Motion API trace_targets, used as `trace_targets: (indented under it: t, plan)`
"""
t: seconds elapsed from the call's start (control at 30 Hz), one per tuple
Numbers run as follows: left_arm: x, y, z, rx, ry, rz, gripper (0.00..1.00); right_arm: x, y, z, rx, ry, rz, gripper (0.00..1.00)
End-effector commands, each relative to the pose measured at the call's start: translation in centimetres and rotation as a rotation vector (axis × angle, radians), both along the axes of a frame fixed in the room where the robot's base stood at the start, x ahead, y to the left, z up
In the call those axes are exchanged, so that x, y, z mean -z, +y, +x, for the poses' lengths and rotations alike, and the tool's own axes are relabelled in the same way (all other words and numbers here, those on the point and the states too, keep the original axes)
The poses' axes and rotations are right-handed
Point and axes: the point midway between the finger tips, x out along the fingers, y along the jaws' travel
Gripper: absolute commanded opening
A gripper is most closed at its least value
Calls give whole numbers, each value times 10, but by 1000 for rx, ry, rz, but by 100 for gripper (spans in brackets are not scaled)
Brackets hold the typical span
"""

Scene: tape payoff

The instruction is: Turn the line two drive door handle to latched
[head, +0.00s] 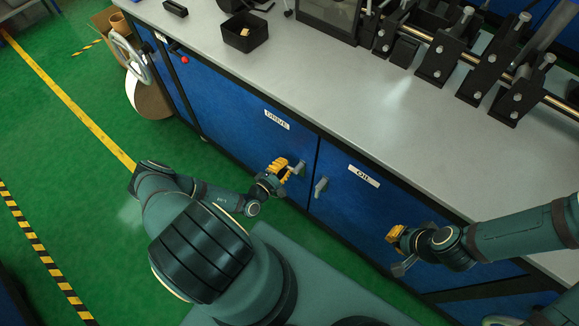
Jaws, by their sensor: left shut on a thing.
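The drive door (240,135) is a blue cabinet door with a white "DRIVE" label (277,120) near its top. Its grey handle (301,168) sits at the door's right edge. My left gripper (288,171), with yellow fingers, is at this handle and shut on it. The fingers hide part of the handle, so I cannot tell its exact angle. The drive door looks flush with the cabinet front. My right gripper (394,240) is in front of the oil door, away from the drive handle; its jaw opening is unclear.
The oil door (350,205) to the right has its own grey handle (321,187), close to my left gripper. Above is the grey worktop (310,90) with a black bin (243,32) and a roller assembly (440,55). A handwheel (130,57) is at the left end.

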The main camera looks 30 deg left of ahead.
Motion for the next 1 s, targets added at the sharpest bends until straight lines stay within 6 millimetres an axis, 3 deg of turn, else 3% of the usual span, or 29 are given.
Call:
trace_targets:
  t: [0.27,1.0]
  plan:
    - [12,-2,1,2,18,-264,0,0,0,0,0,0,0,0]
    - [32,-32,-2,2,73,-944,0,4,0,1,0,-2,0,0]
